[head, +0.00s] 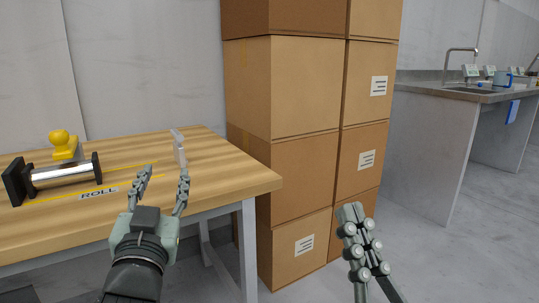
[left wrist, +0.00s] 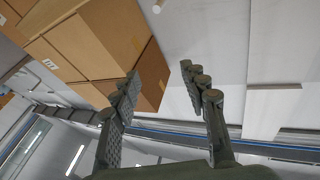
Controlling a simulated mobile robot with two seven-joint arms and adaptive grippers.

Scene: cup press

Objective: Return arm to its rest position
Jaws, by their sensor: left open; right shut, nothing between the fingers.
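My left gripper (head: 160,188) is in the head view, raised in front of the wooden table's right part. Its two fingers are apart with nothing between them. In the left wrist view the same gripper (left wrist: 160,78) is open and empty, with boxes and wall behind it. My right gripper (head: 350,212) is at the lower right of the head view, in front of the boxes and floor. Its fingers are together and hold nothing.
The wooden table (head: 225,180) carries a roller on a stand (head: 62,174), a yellow-knobbed object (head: 62,146), a "ROLL" label (head: 98,194) and a small clear upright piece (head: 179,147). Stacked cardboard boxes (head: 290,90) stand beside it. A sink counter (head: 440,90) is at right; floor before it is clear.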

